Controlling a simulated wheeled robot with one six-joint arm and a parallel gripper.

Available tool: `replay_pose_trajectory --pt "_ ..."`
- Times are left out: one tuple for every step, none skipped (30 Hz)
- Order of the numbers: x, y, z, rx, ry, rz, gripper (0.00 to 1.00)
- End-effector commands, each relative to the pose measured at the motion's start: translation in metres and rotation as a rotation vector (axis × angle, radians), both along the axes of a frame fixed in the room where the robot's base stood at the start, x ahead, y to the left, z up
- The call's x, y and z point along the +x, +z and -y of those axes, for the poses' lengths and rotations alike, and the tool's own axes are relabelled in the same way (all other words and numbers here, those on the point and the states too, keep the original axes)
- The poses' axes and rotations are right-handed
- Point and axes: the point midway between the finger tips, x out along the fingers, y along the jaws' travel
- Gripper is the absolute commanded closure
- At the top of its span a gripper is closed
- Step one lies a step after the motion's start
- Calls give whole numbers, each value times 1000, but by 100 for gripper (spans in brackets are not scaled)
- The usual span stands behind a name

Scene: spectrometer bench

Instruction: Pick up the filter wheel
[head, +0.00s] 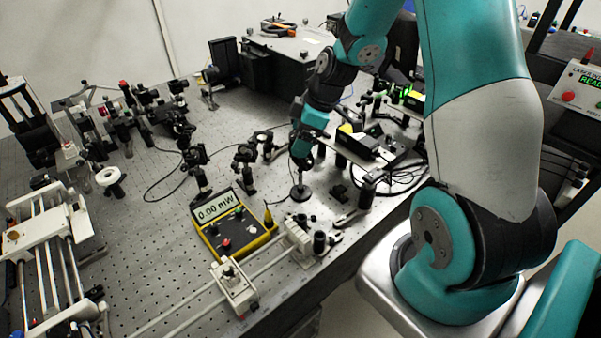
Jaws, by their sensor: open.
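No part is clearly recognisable as the filter wheel at this size. A white ring-shaped disc (109,178) on the left of the bench has a wheel-like form, but I cannot tell if it is the filter wheel. My gripper (301,163) points down over the middle right of the bench, far from the white disc. It is open. A small dark post on a round black base (299,192) stands directly below it. The fingers are small and dark here, and whether they touch the post's top is unclear.
A yellow power meter (233,226) reading "0.00 mW" lies left of and nearer than my gripper. Optical mounts (245,168) stand to the left, and a black-and-yellow box (357,142) is to the right. A rail with white carriages (233,287) lies in front. Loose cables surround the mounts.

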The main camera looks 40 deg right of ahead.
Motion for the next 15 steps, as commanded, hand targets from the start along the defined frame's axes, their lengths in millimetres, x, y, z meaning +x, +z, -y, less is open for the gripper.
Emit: replay_pose_trajectory --pt "1 -1 -1 0 0 0 11" --pt "1 -2 -1 -1 0 1 11" --pt "1 -2 -1 -1 0 1 11" --pt "1 -3 -1 -1 0 1 11" --pt "1 -2 -1 -1 0 1 11" --pt "1 -2 -1 -1 0 1 11" --pt "1 -2 -1 -1 0 1 11" --pt "1 -2 -1 -1 0 1 16" --pt "1 -2 0 -1 0 1 25" --pt "1 -2 0 -1 0 1 32" --pt "1 -2 -1 -1 0 1 39" --pt "1 -2 0 -1 0 1 48" --pt "1 -2 -1 -1 0 1 55" --pt "1 -2 -1 -1 0 1 62" --pt "1 -2 -1 -1 0 1 71"
